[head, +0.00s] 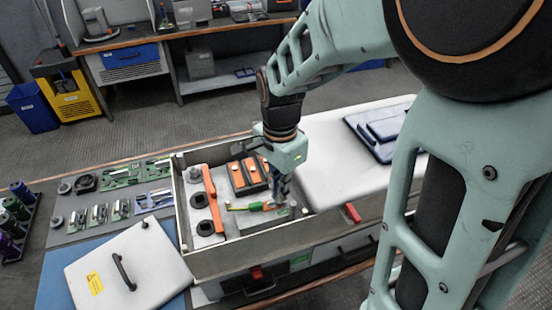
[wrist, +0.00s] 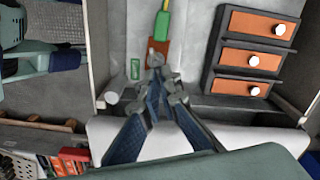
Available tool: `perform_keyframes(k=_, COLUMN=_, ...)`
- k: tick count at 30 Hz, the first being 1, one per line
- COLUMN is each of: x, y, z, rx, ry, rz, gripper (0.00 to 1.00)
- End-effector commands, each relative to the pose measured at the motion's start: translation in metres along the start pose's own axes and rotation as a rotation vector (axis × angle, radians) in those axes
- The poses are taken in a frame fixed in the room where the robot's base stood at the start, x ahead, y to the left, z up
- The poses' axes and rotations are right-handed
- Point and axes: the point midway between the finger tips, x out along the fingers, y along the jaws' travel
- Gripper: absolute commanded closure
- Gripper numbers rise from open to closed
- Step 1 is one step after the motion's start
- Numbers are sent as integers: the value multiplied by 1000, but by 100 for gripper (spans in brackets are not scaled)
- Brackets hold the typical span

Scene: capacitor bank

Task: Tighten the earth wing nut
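My gripper (wrist: 158,78) reaches down into the open cabinet (head: 225,258); it also shows in the head view (head: 283,192). Its two blue fingers run close together towards the tips. The tips are at the near end of an orange-brown strip (wrist: 160,48), where the green-yellow earth cable (wrist: 163,24) ends. The cable also lies inside the cabinet in the head view (head: 256,207). Small grey metal shows at the fingertips, but I cannot make out the earth wing nut apart from them. Whether the tips hold it is hidden.
Orange-topped capacitor blocks (wrist: 254,58) stand right of my gripper in the wrist view. The cabinet walls close in around it. An orange bar (head: 213,198) lies inside. The removed cover (head: 140,280) rests on the left, beside small parts (head: 120,175).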

Motion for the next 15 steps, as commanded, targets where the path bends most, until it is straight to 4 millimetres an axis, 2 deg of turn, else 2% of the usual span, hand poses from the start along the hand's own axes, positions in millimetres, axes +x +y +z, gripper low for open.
perform_keyframes(k=1, x=-3, y=-2, z=0, rx=0, ry=1, rz=-6, gripper=100)
perform_keyframes(k=3, x=-3, y=-2, z=0, rx=-1, ry=1, rz=-6, gripper=89)
perform_keyframes(k=6, x=-2, y=-2, z=0, rx=-1, ry=1, rz=-5, gripper=79)
perform_keyframes(k=15, x=-3, y=-1, z=0, rx=-1, ry=1, rz=-3, gripper=79)
